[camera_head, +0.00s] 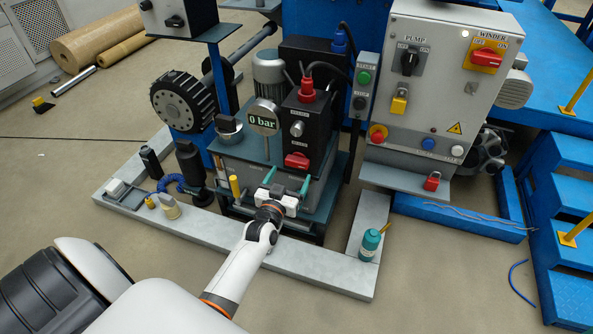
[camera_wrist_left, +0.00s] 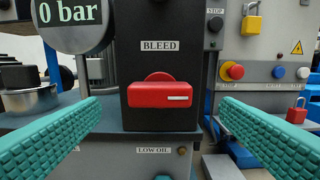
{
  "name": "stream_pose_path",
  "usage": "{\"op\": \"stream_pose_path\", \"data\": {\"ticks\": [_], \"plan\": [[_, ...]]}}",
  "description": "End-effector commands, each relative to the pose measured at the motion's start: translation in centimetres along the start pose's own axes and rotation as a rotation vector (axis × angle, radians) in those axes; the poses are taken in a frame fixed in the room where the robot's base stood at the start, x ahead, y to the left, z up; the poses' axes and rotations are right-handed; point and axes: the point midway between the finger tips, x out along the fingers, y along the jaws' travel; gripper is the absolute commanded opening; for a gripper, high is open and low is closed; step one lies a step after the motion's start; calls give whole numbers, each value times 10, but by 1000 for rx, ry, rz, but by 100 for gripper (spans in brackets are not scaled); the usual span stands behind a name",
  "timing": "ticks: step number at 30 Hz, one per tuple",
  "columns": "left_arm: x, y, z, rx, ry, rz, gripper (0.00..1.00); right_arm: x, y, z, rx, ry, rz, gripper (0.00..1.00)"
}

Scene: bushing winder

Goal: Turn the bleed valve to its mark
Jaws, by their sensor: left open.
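The bleed valve is a red handle (camera_head: 297,160) on the front of a black box, and it fills the middle of the left wrist view (camera_wrist_left: 157,95). Its bar lies level, with a white line towards its right end. A "BLEED" label (camera_wrist_left: 160,45) is above it. I cannot make out a separate target mark. My left gripper (camera_head: 287,180) is open in front of the valve. Its teal fingers stand wide on either side of the handle, apart from it, in the left wrist view (camera_wrist_left: 160,112). My right gripper is not in view.
A round gauge (camera_head: 264,117) reading "0 bar" stands left of the black box. A grey control panel (camera_head: 440,80) with switches, a padlock and buttons is to the right. A teal bottle (camera_head: 369,243) stands on the grey floor frame (camera_head: 330,272).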

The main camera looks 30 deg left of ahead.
Motion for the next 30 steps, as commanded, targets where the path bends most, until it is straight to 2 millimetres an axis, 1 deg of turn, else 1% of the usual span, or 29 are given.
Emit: {"op": "stream_pose_path", "data": {"ticks": [1,3,6,9,13,20,21,23,24,29,30], "plan": [[11,0,-3,0,-3,0,85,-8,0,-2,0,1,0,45],[24,0,-3,0,-1,0,85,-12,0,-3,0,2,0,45],[38,0,-3,0,-1,0,85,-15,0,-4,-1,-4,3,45],[47,0,-2,0,1,0,85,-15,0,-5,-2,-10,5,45],[52,0,-2,0,2,0,85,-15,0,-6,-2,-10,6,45],[53,0,-1,0,3,0,85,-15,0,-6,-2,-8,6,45],[53,0,-1,1,2,0,84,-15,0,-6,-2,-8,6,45],[53,0,-1,0,2,0,74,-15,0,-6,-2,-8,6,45],[53,0,-1,0,2,0,67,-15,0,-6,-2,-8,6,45],[53,0,-1,0,2,0,41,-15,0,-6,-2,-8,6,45],[53,0,-1,0,2,0,41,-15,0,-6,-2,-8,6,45]]}}
